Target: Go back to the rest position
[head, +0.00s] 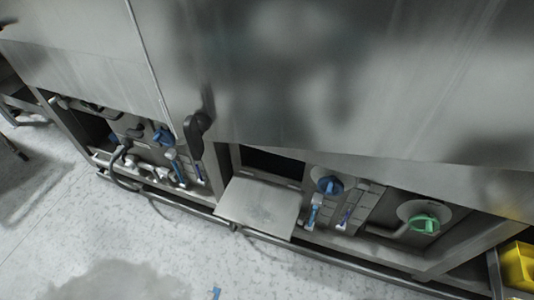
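A dark slim part (13,148) shows at the left edge over the floor. It may be the tip of my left gripper, but it is too small and cut off to tell its finger state. Nothing is seen held there. My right gripper is not in view. The tunnel washer (330,80) fills the upper part of the head view, with a large grey metal front.
Low recesses hold a blue valve (329,185), another blue valve (163,136) and a green valve (424,223). A flat metal flap (259,206) juts out between them. A black handle (197,124) sticks out. A yellow container (518,266) stands right. The floor (60,245) is open.

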